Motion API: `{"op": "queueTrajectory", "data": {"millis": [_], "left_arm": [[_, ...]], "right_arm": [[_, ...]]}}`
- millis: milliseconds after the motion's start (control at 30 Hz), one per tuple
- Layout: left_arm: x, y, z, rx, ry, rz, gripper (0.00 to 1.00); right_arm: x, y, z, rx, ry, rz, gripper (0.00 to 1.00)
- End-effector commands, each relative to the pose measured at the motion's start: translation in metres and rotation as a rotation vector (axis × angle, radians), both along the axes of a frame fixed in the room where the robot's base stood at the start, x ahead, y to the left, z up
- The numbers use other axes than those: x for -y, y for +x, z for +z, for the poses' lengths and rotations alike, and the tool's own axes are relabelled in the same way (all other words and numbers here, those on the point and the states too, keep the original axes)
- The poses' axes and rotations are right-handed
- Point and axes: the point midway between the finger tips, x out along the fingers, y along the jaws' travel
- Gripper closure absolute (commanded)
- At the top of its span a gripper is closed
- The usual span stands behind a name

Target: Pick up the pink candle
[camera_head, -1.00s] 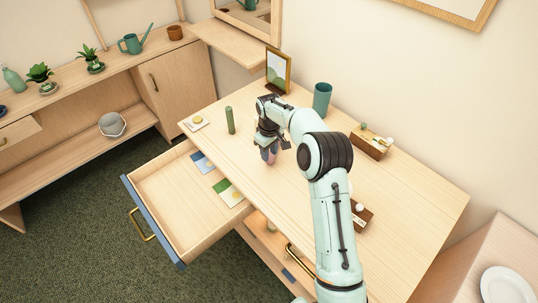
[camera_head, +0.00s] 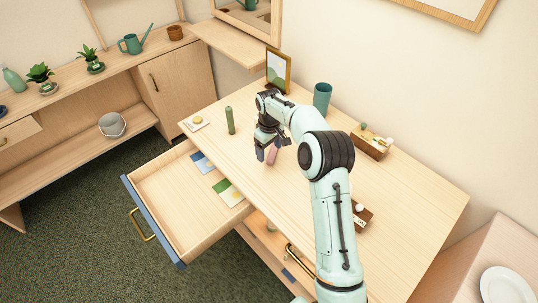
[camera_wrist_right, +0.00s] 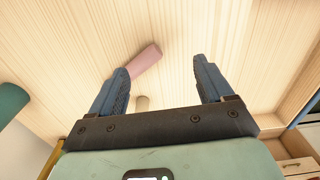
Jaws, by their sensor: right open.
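The pink candle (camera_head: 272,156) is at the desk's middle, right beside my right gripper (camera_head: 266,152), which partly hides it. It looks tilted in the head view. In the right wrist view the pink candle (camera_wrist_right: 146,60) shows beyond the fingertips, close to the left finger and partly behind it. My right gripper (camera_wrist_right: 163,68) is open, with a wide gap between its fingers and nothing gripped. I cannot tell whether a finger touches the candle. My left gripper is not in view.
A green candle (camera_head: 230,120) stands to the left on the desk (camera_head: 310,185). A teal cup (camera_head: 322,98), a picture frame (camera_head: 279,70) and a wooden box (camera_head: 369,145) are behind. An open drawer (camera_head: 180,210) juts out in front. A small tan thing (camera_wrist_right: 142,103) is unclear.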

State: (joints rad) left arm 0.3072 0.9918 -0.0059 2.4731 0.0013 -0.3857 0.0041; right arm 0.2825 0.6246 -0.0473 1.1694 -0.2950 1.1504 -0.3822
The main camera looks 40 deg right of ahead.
Motion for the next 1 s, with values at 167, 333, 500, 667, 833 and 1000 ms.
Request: {"op": "queueTrajectory", "data": {"millis": [167, 333, 500, 667, 833, 1000], "left_arm": [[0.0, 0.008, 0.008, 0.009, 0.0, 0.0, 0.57], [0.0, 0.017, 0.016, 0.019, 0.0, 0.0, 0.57], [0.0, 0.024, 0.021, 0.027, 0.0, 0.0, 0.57], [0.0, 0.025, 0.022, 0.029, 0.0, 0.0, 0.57], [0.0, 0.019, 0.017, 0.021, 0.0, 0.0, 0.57], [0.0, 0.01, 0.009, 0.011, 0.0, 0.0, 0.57]], "right_arm": [[0.0, 0.002, 0.045, 0.008, -0.002, 0.0, 0.2], [0.0, 0.002, 0.083, 0.008, -0.001, 0.0, 0.2], [0.0, 0.002, 0.107, 0.005, 0.0, 0.0, 0.2], [0.0, 0.001, 0.116, 0.004, -0.004, 0.022, 0.35], [0.004, 0.004, 0.104, 0.008, -0.041, 0.279, 0.35], [0.012, 0.011, 0.086, -0.002, -0.117, 0.778, 0.35]]}}
